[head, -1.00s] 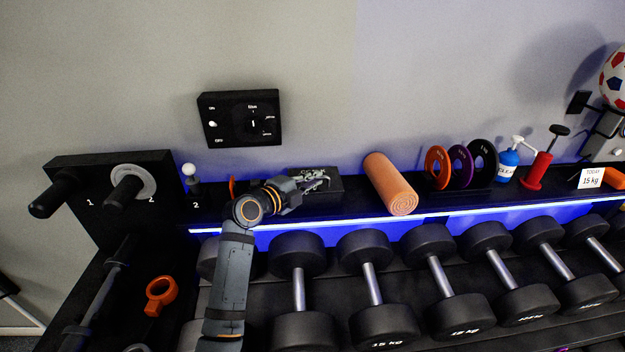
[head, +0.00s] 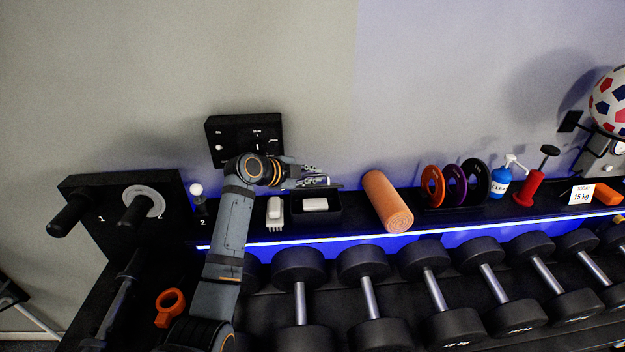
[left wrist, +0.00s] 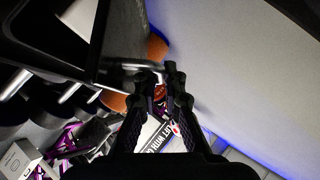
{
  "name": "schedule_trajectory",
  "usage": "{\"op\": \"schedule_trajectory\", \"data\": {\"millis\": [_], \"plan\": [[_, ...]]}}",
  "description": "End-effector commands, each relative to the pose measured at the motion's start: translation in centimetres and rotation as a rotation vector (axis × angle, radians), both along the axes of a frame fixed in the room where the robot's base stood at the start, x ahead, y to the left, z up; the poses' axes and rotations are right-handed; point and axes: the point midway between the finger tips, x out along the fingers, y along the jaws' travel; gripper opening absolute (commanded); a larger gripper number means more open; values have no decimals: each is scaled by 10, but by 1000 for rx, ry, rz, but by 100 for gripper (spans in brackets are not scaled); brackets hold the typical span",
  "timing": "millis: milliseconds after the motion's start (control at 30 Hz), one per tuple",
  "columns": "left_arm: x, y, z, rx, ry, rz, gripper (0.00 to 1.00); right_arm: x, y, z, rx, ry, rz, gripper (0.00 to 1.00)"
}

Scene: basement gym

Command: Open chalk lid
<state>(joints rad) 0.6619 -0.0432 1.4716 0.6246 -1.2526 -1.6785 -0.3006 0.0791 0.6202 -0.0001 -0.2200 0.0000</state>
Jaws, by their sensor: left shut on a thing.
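The black chalk box (head: 334,217) stands on the shelf, open at the top, with a white block (head: 316,204) inside. Its dark lid (head: 330,187) is raised at the back of the box and is seen nearly edge-on. My left gripper (head: 312,178) is shut on the lid, above the rear of the box; its fingers partly cover it. In the left wrist view the fingers (left wrist: 160,77) meet at a pale bar by the dark lid, and the white block shows at upper left. My right gripper is not in view.
A white-topped brush (head: 275,210) lies left of the box. A switch panel (head: 232,134) is on the wall behind my arm. Dumbbells (head: 300,270) fill the rack in front.

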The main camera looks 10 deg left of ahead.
Motion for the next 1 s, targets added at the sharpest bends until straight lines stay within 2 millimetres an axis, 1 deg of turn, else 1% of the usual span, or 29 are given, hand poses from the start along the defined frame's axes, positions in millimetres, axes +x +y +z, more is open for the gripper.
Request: {"op": "schedule_trajectory", "data": {"millis": [100,567,600,667,1000], "plan": [[3,1,4,1,-6,2,0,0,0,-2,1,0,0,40],[4,1,5,1,-7,2,0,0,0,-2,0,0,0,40],[4,1,5,1,-7,2,12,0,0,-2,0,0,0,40],[4,1,5,0,-7,1,19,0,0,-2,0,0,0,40],[1,4,6,1,-6,1,19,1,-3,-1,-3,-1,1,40]]}}
